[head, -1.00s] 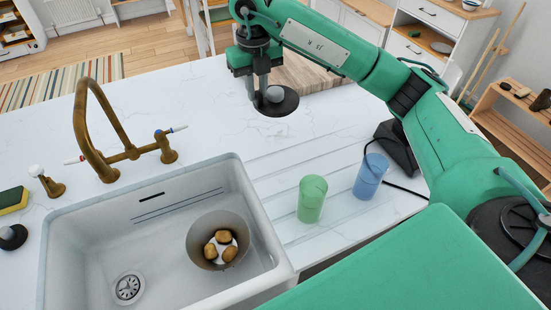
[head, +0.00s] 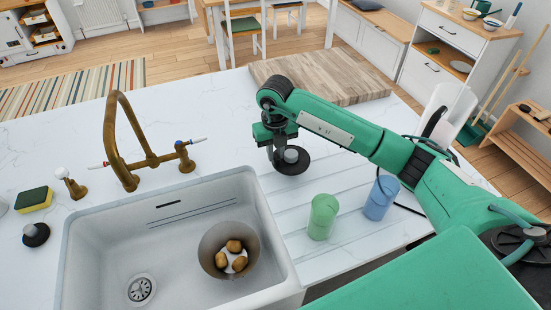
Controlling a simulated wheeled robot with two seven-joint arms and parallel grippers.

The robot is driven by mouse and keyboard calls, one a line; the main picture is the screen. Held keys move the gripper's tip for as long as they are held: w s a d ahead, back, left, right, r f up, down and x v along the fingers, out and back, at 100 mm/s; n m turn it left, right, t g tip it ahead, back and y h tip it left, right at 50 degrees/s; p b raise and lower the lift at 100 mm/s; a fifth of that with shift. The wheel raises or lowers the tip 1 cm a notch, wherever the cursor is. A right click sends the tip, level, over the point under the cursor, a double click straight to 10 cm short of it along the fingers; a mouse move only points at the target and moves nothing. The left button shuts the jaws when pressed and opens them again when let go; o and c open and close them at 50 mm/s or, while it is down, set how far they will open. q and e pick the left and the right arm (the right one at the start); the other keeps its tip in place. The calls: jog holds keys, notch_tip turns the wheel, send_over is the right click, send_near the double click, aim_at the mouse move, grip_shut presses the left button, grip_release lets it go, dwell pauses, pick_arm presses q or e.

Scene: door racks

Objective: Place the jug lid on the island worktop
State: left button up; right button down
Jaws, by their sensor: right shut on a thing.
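The jug lid (head: 296,168), a dark round disc with a grey knob, is at the far end of the grooved part of the white island worktop (head: 225,108), right of the sink. My right gripper (head: 284,156) is above the lid, shut on its knob. The lid looks level and low over the worktop; I cannot tell whether it touches the surface. My left gripper is not in view.
A green cup (head: 323,217) and a blue cup (head: 380,198) stand near the lid. The sink (head: 180,281) holds a bowl (head: 245,258) of potatoes. A brass tap (head: 122,150) and a wooden board (head: 330,82) are behind. Worktop between tap and board is clear.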

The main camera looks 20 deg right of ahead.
aim_at(275, 163)
notch_tip(275, 163, down, 4)
jog(key=shift+f+p, duration=0.25)
jog(key=shift+p, duration=0.4)
jog(key=c, duration=1.4)
grip_release()
jog(key=shift+f, duration=0.1)
jog(key=shift+o, duration=0.2)
notch_tip(275, 163, up, 11)
jog(key=b, duration=0.4)
jog(key=shift+r, duration=0.65)
